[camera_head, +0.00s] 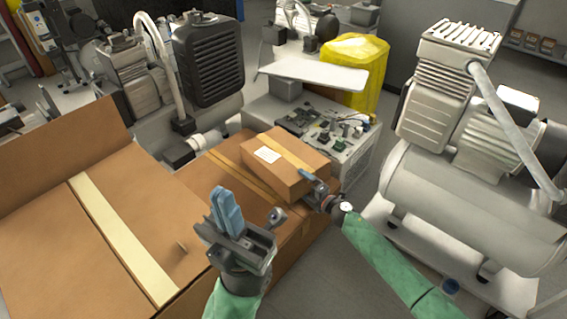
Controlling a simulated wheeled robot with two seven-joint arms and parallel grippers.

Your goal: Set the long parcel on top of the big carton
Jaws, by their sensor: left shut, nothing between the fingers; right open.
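The long parcel (285,170) is a brown box with a tape strip and a white label. It lies at a slant over the far right part of the big carton (165,215), seemingly resting on its top; the contact is hard to see. The carton is wide and brown with pale tape strips. My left gripper (227,212), with blue fingers, is shut and empty above the carton's near right part, left of the parcel and apart from it. My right gripper (303,190) is open at the parcel's near right end; whether it touches is unclear.
A brown cardboard panel (60,150) rises at the carton's far left. A grey unit with small parts on top (350,150) stands just behind the parcel. A large compressor (470,200) stands right of my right arm. A yellow container (357,75) is farther back.

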